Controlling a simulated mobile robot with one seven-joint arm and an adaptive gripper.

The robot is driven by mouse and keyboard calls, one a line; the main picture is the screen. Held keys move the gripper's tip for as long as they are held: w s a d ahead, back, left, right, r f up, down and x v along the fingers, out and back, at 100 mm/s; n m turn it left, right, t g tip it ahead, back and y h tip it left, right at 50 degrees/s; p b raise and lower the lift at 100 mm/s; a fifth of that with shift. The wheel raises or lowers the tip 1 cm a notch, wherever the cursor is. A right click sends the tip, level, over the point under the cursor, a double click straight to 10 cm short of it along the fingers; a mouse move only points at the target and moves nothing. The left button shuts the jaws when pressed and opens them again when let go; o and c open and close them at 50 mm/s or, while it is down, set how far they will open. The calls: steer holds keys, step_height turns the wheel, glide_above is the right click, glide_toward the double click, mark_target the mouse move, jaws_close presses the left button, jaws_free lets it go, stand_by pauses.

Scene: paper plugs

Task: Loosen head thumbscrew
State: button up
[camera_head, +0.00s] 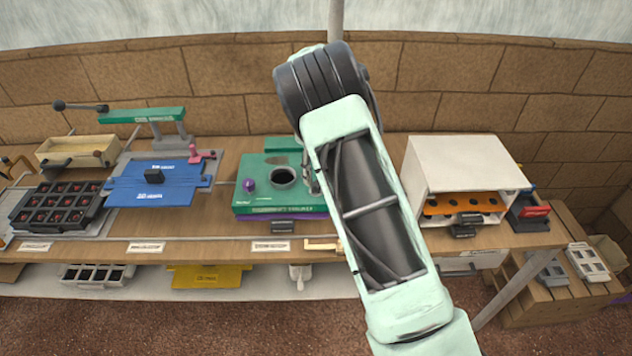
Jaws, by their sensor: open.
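I cannot tell for sure which part is the head thumbscrew. A purple round knob (249,186) stands on the left of the green machine (262,208), beside a dark round opening (283,177). A small pink knobbed part (195,153) stands by the back right of the blue fixture (150,190), below the green-topped press (142,115). My arm crosses the picture in front of the green machine's right side. I cannot make out my gripper; small grey metal parts show beside the arm, but I cannot tell what they belong to.
A dark tray (62,205) with several round pockets and a wooden box (78,150) are at the left. A white box (458,165) with an orange holed plate stands right of my arm. A brick wall (220,85) runs behind the wooden bench.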

steer(key=shift+m, duration=0.6)
steer(key=shift+f, duration=0.2)
steer(key=shift+f+b, duration=1.15)
steer(key=shift+f, duration=0.75)
steer(key=c, duration=1.1)
steer(key=shift+c, duration=0.2)
steer(key=o, duration=1.1)
